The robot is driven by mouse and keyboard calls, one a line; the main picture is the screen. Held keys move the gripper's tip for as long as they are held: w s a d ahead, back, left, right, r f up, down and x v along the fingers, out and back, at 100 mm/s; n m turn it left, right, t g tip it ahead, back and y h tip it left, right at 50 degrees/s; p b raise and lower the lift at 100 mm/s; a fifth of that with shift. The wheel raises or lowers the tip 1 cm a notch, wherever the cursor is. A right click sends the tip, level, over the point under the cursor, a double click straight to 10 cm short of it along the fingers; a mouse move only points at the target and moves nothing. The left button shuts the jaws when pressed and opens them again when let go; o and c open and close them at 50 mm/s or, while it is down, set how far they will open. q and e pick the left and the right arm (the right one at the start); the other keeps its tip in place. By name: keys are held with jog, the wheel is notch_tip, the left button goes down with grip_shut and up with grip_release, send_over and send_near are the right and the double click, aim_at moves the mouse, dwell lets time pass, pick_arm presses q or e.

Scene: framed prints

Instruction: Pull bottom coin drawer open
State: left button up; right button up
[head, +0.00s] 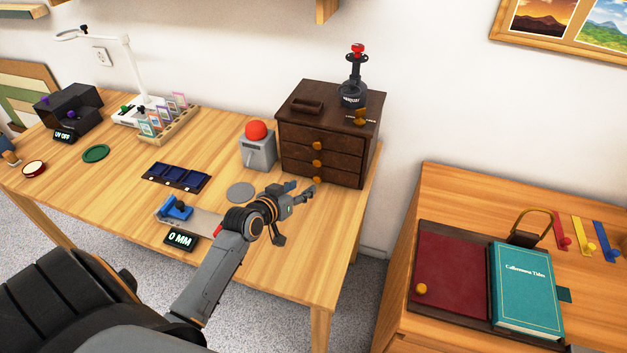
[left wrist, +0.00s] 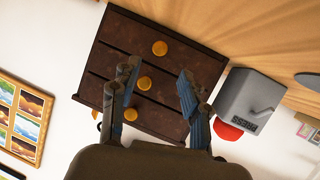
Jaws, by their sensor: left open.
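The dark brown coin cabinet (head: 345,145) stands at the back right of the wooden table. Its three drawers are shut, each with a round golden knob. The bottom drawer's knob (head: 317,180) is lowest in the head view; in the left wrist view, where the cabinet appears upside down, this knob (left wrist: 160,48) is uppermost. My left gripper (head: 302,187) is open and empty in front of the lower drawers. In the left wrist view its fingertips (left wrist: 158,70) spread to either side below the bottom knob, with the middle knob (left wrist: 144,83) between the fingers. Contact cannot be told. My right gripper is not in view.
A grey press with a red ball top (head: 257,145) stands close left of the cabinet. A grey disc (head: 240,192), a blue tray (head: 176,177) and a "0 MM" gauge (head: 180,239) lie left of my gripper. The table's right edge is near the cabinet.

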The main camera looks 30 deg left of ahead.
aim_at(316, 179)
pick_arm(q)
jog(key=x, duration=0.8)
jog(key=shift+s, duration=0.1)
grip_shut()
